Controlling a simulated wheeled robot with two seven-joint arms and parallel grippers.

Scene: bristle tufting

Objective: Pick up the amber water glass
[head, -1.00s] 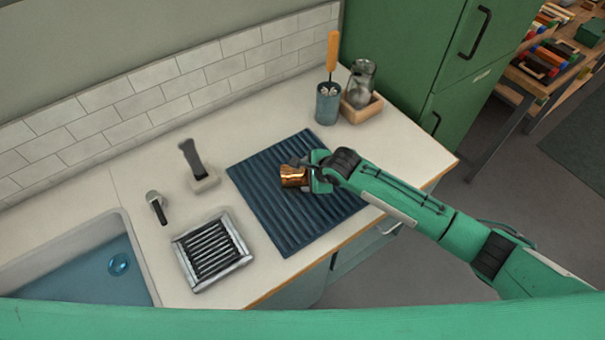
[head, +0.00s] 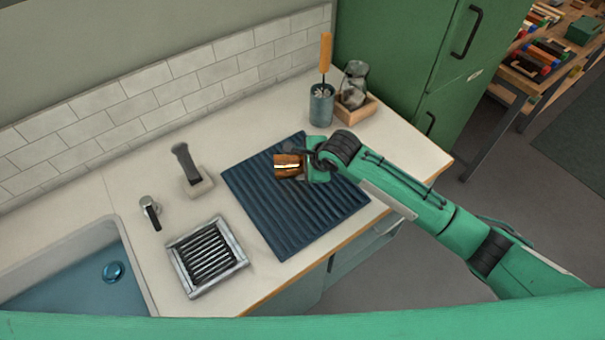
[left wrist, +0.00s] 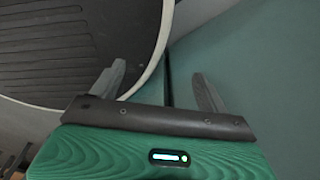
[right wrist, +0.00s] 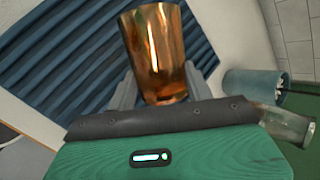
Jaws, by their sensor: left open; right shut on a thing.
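The amber water glass (head: 288,165) is held by my right gripper (head: 308,165) over the dark blue ribbed mat (head: 275,220). In the right wrist view the amber glass (right wrist: 157,45) stands between the two grey fingers, which are shut on it, with its open rim away from the palm. In the head view it lies tilted on its side in the grip; a gap between it and the mat is hard to judge. My left gripper (left wrist: 165,90) is open and empty in the left wrist view, and it is not in the head view.
A blue-grey cup (head: 320,108) with an orange-handled brush and a wooden box (head: 362,108) with clear glassware stand behind the mat.

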